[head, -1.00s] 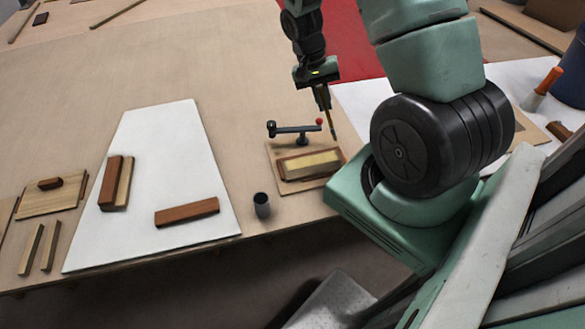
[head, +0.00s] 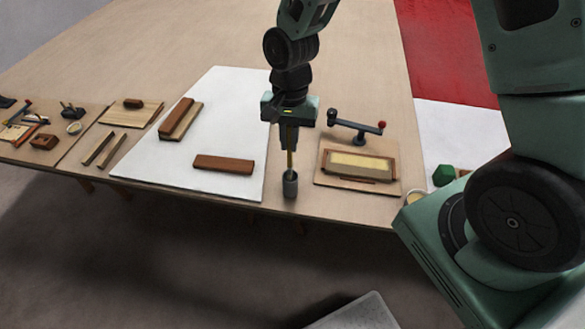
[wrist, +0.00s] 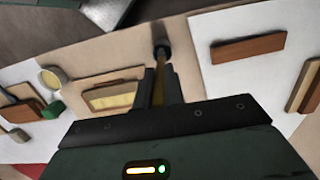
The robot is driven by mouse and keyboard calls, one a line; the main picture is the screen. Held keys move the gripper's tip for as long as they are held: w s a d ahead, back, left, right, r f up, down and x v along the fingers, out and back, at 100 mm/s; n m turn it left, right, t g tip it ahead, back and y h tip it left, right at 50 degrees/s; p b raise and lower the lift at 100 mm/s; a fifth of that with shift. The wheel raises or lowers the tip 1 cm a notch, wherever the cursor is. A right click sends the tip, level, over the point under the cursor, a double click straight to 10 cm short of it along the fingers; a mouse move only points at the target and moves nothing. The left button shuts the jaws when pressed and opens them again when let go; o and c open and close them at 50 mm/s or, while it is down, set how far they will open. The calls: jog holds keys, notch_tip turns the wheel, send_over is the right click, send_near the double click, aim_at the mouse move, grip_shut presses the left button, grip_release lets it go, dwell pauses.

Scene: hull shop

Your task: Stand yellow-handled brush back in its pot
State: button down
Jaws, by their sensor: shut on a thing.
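My gripper (head: 289,149) points down over the front edge of the table and is shut on the yellow-handled brush (head: 290,162). The brush hangs about upright below the fingers. The small dark grey pot (head: 290,187) stands upright right under it. The brush's lower end meets the pot's mouth, and its tip is hidden; I cannot tell how deep it reaches. In the wrist view the yellow handle (wrist: 158,90) shows between the fingers and runs toward the pot (wrist: 161,46).
A white sheet (head: 225,110) with a brown block (head: 223,163) lies left of the pot. A board (head: 330,181) with a framed pale block and a clamp (head: 357,130) with a red knob stand close on the right. The table's front edge is just before the pot.

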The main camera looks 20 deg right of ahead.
aim_at(289, 167)
jog(key=shift+f+p, duration=0.45)
jog(key=shift+f, duration=2.75)
jog(key=shift+f, duration=0.15)
jog(key=c, duration=1.5)
grip_release()
